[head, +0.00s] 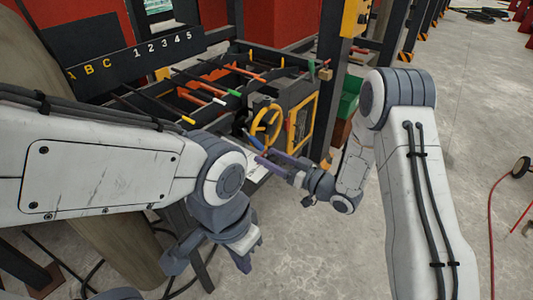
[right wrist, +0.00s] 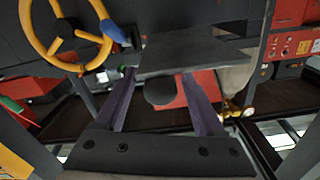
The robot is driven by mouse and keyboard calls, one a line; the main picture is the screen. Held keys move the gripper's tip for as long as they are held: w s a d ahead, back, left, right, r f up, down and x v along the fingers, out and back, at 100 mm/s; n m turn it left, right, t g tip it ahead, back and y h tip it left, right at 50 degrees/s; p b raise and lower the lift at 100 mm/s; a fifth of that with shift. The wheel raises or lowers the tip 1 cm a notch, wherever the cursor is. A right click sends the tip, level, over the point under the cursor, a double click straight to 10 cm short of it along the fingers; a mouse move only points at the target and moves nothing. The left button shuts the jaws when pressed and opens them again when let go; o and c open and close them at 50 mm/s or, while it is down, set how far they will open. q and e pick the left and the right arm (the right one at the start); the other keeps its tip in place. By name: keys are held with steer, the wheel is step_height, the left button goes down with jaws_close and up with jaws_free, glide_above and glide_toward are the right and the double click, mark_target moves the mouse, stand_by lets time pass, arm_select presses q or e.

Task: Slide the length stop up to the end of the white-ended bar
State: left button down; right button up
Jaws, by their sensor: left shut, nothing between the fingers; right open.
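The white-ended bar (head: 219,101) lies among several bars with coloured ends on the dark rack; only its pale tip shows clearly. I cannot pick out the length stop with certainty. My right gripper (head: 266,157) is open and empty, below the yellow wheel and in front of the rack. Its two purple fingers also show in the right wrist view (right wrist: 158,74), on either side of a dark round knob (right wrist: 160,91) under a dark grey plate (right wrist: 195,54); contact is not visible. My left gripper (head: 243,250) is shut and empty, low in front of the rack, away from the bars.
A yellow wheel (head: 256,127) with a blue grip is on the rack's front and also shows in the right wrist view (right wrist: 30,38). A yellow-framed box (head: 303,125) stands beside it, with a green bin (head: 348,100) behind. Open concrete floor (head: 480,130) lies to the right.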

steer(key=shift+x, duration=0.95)
jaws_close()
stand_by(0.7)
